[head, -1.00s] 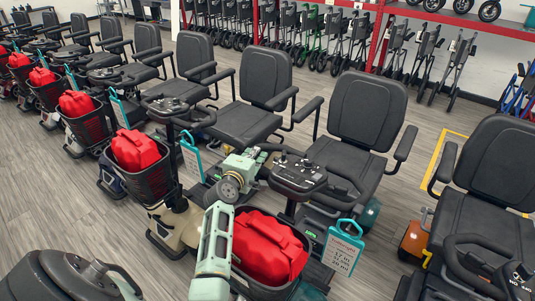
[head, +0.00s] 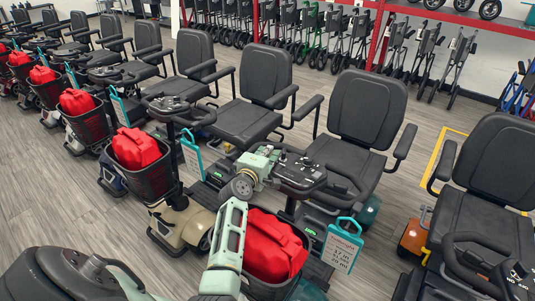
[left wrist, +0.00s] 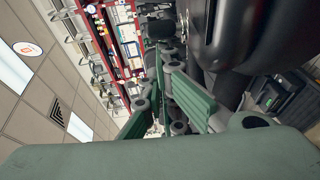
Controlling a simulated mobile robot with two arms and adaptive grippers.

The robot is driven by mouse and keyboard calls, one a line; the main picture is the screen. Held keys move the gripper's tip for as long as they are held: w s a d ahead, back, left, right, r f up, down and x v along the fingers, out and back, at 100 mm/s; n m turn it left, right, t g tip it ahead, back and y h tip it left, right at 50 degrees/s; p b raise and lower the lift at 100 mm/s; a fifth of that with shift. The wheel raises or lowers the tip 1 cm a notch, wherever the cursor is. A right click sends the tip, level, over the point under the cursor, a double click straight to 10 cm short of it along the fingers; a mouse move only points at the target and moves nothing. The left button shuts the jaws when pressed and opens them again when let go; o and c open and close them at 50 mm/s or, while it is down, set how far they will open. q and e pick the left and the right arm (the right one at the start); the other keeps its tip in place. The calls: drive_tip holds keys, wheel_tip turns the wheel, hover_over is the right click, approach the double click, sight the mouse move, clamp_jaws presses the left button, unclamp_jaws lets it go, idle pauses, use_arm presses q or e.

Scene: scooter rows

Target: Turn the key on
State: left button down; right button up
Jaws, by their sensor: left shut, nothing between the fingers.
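The scooter's dark control console (head: 300,172) stands on its tiller in front of a black seat (head: 367,112). No key can be made out on it; it is too small or hidden. My left gripper (head: 278,155) is at the console's left rear edge, with my pale green arm rising from the bottom of the head view. Whether it touches the console cannot be told. In the left wrist view the green fingers of my left gripper (left wrist: 160,112) are shut and empty, with a dark rounded scooter part (left wrist: 250,35) close beside them. My right gripper is not in view.
A red bag (head: 270,247) sits in the scooter's front basket, close beside my arm. More scooters with red bags stand in a row to the left. Another scooter seat (head: 485,175) is at right.

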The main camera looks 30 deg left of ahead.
use_arm(q)
drive_tip(key=w+m+h+b, duration=0.1)
drive_tip(key=h+b, duration=0.1)
drive_tip(key=b, duration=0.2)
drive_tip(key=w+m+h+b, duration=0.1)
drive_tip(key=m+h+b, duration=0.1)
drive_tip(key=h+b, duration=0.1)
drive_tip(key=w+m+h+b, duration=0.2)
drive_tip(key=h+b, duration=0.1)
drive_tip(key=b, duration=0.2)
drive_tip(key=shift+a+f, duration=0.25)
drive_tip(key=shift+f, duration=0.05)
drive_tip(key=shift+w, duration=0.15)
